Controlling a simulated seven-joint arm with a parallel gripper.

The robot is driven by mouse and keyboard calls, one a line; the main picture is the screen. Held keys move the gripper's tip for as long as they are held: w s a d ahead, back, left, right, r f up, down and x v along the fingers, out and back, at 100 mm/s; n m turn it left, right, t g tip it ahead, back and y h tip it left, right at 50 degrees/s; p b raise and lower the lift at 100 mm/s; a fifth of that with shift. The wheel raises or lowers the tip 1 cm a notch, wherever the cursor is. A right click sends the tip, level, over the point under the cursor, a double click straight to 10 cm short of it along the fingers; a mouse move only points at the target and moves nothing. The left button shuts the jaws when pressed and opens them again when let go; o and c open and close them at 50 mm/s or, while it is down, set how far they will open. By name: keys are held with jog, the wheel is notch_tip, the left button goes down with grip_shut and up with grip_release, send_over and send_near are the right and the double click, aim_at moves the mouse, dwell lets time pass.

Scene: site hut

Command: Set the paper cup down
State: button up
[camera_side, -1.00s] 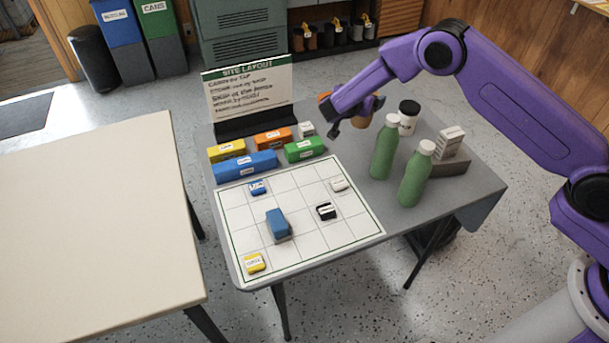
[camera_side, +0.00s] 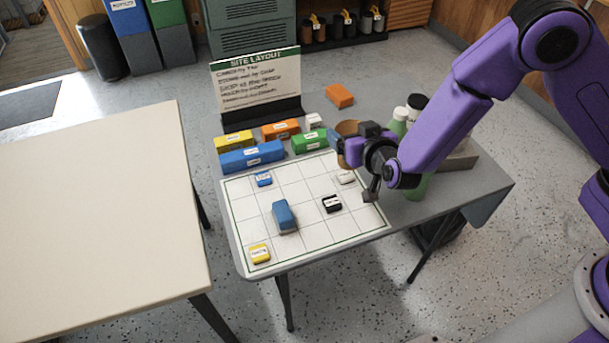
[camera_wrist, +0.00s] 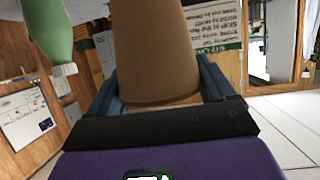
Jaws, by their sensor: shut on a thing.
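My gripper (camera_side: 353,143) is shut on a brown paper cup (camera_side: 347,128). In the side view the cup is held near the right back edge of the white grid mat (camera_side: 299,238), partly hidden by the gripper. I cannot tell whether its base touches anything. In the wrist view the cup (camera_wrist: 157,50) fills the upper middle, between the two blue fingers (camera_wrist: 160,88).
On the grey table, a green block (camera_side: 310,141) stands left of the gripper and an orange block (camera_side: 340,95) behind it. Several small blocks lie on the mat.

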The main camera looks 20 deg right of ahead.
jog(key=shift+s+a+n+y, duration=0.2)
jog(key=shift+s+n+y, duration=0.2)
jog(key=shift+s, duration=0.45)
jog(key=shift+a+f, duration=0.15)
jog(key=shift+w+a+f, duration=1.05)
jog(key=shift+w+f, duration=0.95)
jog(key=shift+f, duration=0.1)
jog(key=shift+w+a+f, duration=1.05)
jog(key=shift+w+f, duration=1)
jog(key=shift+f, duration=0.1)
jog(key=shift+w+a+f, duration=1.05)
jog(key=shift+w+f, duration=0.95)
jog(key=shift+f, duration=0.1)
jog(key=shift+f, duration=0.2)
jog(key=o, duration=0.8)
jog(key=shift+o, duration=0.2)
